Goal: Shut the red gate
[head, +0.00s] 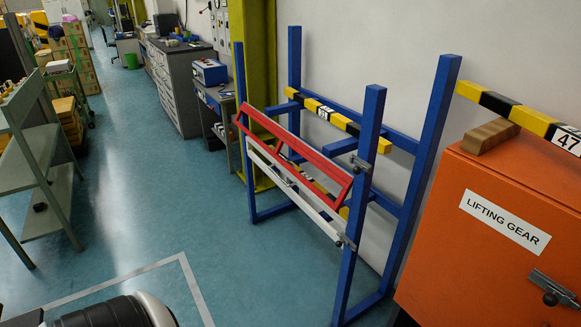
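The red gate (300,146) is an open red frame with cross bars, in the middle of the head view. It spans the front of a blue post rack (368,130) and looks tilted. I cannot tell exactly how its edges meet the posts. A white barred frame (318,217) runs just below it. A small metal latch (360,163) sits on the front right blue post near the red gate's right end. Another latch (344,241) sits lower on that post. Neither of my grippers shows.
An orange cabinet (490,240) labelled "LIFTING GEAR" stands at the right. Yellow-black bars (330,116) lie across the rack. A green-grey shelf cart (40,150) stands at the left. The teal floor (150,200) between cart and rack is clear. Part of my arm fills the bottom left.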

